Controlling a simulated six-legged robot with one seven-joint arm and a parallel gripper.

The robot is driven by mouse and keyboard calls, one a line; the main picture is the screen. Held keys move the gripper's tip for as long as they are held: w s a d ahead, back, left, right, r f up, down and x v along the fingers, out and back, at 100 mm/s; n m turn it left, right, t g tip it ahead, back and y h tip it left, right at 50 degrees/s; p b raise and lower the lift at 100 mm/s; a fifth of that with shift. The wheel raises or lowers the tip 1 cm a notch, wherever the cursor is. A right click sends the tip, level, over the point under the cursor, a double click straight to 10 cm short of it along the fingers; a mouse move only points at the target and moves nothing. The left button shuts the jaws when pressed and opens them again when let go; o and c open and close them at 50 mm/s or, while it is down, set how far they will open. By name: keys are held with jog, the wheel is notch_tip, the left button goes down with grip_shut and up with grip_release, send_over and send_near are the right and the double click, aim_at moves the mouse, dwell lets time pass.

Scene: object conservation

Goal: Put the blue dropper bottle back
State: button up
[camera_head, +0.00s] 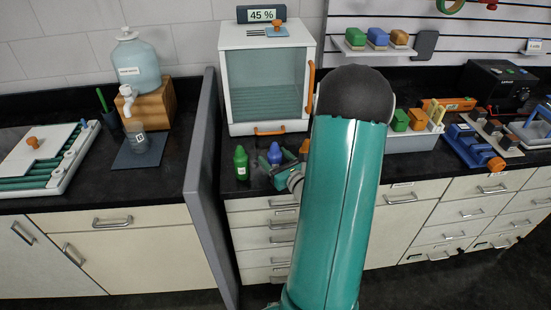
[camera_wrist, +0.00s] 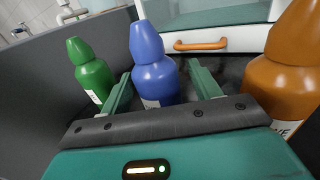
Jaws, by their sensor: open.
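The blue dropper bottle (camera_wrist: 153,68) stands upright between the two fingers of my gripper (camera_wrist: 160,78) in the wrist view. The fingers are open, one on each side, with a gap showing at the right; I cannot tell whether the left one touches. In the head view the blue bottle (camera_head: 275,155) stands on the dark counter in front of the white cabinet (camera_head: 232,107), with my gripper (camera_head: 280,170) at it, partly hidden by my arm. The cabinet has a clear front, orange handles and a "45 %" display (camera_head: 262,15).
A green bottle (camera_head: 241,163) stands close at the left and an orange bottle (camera_wrist: 283,75) close at the right. A grey divider panel (camera_head: 203,150) rises left of the bottles. A grey bin with coloured blocks (camera_head: 412,143) is right of my arm.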

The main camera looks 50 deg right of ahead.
jog(key=shift+r, duration=0.15)
jog(key=shift+s, duration=0.25)
jog(key=v, duration=1.1)
jog(key=shift+s, duration=0.2)
jog(key=shift+a, duration=0.1)
